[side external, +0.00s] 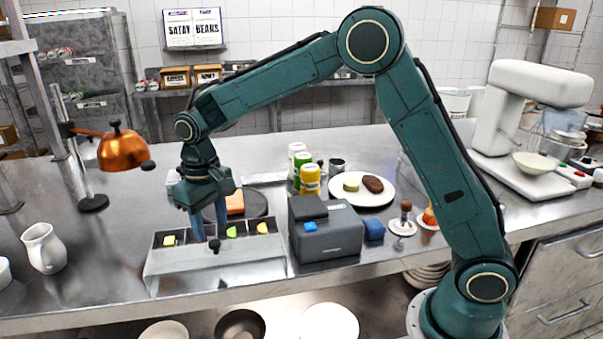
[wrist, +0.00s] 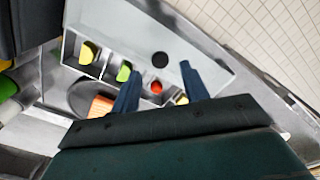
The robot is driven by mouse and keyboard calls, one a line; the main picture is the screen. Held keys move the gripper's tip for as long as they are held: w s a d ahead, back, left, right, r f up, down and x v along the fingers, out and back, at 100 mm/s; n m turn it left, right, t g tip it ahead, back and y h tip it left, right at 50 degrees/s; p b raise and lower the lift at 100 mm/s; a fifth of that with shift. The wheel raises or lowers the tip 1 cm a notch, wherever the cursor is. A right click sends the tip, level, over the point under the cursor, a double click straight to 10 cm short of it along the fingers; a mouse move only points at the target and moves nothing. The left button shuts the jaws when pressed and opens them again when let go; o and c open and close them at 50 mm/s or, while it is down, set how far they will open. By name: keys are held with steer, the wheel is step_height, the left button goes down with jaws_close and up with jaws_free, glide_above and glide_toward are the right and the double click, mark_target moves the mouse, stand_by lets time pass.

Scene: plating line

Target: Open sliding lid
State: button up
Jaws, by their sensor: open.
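The grey metal box (side external: 275,267) stands at the front of the counter, with a row of compartments along its back. A pale flat panel, apparently the lid (side external: 180,268), lies in front of the compartments; it also shows in the wrist view (wrist: 205,62). A black knob (side external: 215,246) sits on it, also seen in the wrist view (wrist: 160,59). My gripper (side external: 210,232) points down over the box, blue fingers apart and empty. In the wrist view the fingertips (wrist: 159,70) lie either side of the knob; I cannot tell whether they touch it.
Compartments hold yellow (wrist: 88,52), green (wrist: 123,73) and red (wrist: 156,87) pieces. A dark grey machine (side external: 330,238) stands close right of the box. A dark round plate with an orange block (side external: 235,203) is behind.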

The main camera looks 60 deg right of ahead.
mark_target(218, 242)
step_height(218, 242, up, 10)
steer(key=shift+r, duration=0.15)
stand_by(0.3)
steer(key=s+d+r+t, duration=0.2)
steer(key=s+d+r, duration=0.1)
steer(key=s, duration=0.5)
steer(key=s+d+r+t, duration=0.1)
steer(key=s+d+r, duration=0.25)
steer(key=s, duration=0.35)
steer(key=s+d+f+t, duration=0.1)
steer(key=s+f, duration=0.1)
steer(key=s, duration=0.5)
steer(key=s+d+f+t, duration=0.1)
steer(key=s+d+f, duration=0.1)
steer(key=s, duration=0.5)
steer(key=shift+s+d+f+t, duration=0.2)
steer(key=shift+s+f+t, duration=0.15)
steer(key=shift+f, duration=0.1)
